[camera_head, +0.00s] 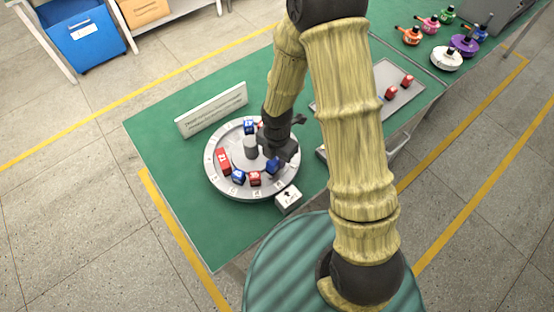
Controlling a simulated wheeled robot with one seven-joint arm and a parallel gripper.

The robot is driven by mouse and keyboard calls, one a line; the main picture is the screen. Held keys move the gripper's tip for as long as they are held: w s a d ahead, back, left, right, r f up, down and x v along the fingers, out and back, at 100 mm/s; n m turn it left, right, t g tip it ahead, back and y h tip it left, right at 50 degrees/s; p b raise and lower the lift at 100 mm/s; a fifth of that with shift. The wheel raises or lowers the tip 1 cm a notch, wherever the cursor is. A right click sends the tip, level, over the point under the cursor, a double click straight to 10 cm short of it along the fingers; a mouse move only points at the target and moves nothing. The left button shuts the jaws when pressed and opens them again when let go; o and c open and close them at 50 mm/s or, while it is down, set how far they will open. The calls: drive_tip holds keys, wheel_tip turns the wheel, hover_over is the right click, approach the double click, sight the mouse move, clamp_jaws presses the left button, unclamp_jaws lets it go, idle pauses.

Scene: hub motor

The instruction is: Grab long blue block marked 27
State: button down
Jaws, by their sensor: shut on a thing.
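A round grey dial (213,181) with numbered sections on its rim lies on the green table. Red and blue blocks stand on it around a grey centre post (250,147). My dark gripper (275,157) is over the right side of the dial, shut on a blue block (272,166). Its number is too small to read, and the fingers hide part of it. I cannot tell if it is clear of the dial. Another blue block (239,177) is at the front left and one more (249,127) at the back.
A long red block (223,161) and a small red block (255,179) share the dial. A white arrow block (288,198) stands at its front right edge. A white sign (212,110) stands behind. A grey tray (385,72) with red blocks lies right, partly behind my arm.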

wheel_tip(320, 180, up, 8)
drive_tip(key=shift+r+p, duration=0.25)
drive_tip(key=shift+p, duration=0.2)
